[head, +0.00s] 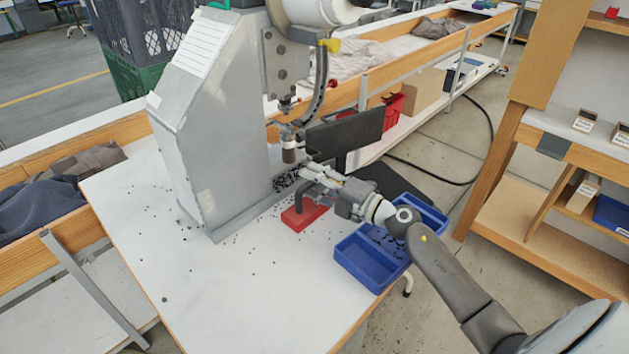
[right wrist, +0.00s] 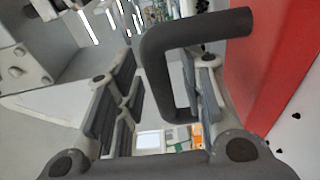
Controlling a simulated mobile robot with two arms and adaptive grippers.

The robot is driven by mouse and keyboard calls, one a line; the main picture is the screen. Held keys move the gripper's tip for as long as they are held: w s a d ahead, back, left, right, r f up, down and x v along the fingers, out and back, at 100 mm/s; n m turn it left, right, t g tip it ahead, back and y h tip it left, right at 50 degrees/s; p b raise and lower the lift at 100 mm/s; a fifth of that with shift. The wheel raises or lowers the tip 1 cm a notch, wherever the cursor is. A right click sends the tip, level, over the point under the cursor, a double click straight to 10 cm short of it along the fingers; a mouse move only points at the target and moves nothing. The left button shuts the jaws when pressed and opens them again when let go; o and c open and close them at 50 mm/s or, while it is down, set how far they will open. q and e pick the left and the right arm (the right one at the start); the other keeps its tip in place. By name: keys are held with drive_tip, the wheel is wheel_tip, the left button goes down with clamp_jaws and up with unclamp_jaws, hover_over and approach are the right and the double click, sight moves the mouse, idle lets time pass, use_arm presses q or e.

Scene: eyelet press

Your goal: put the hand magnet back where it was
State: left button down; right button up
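The hand magnet is a red block (head: 304,216) with a dark loop handle (right wrist: 158,75). In the head view it rests on the white table beside the press base. My right gripper (head: 306,176) is at the handle, low over the table. In the right wrist view its fingers (right wrist: 160,95) are apart, with the long bar of the handle between them. The gap on the left of the bar is clear; contact on the right side cannot be told. The red block (right wrist: 270,70) stands at the right of that view. My left gripper is not in view.
The grey press (head: 215,120) stands behind and left of the magnet. Small black pieces (head: 284,182) are heaped by its base and scattered over the table (head: 230,290). A blue divided tray (head: 368,262) sits at the table's right edge. The front of the table is mostly free.

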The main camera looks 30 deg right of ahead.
drive_tip(key=shift+r, duration=0.1)
drive_tip(key=b+v, duration=0.2)
drive_tip(key=v, duration=1)
idle(0.5)
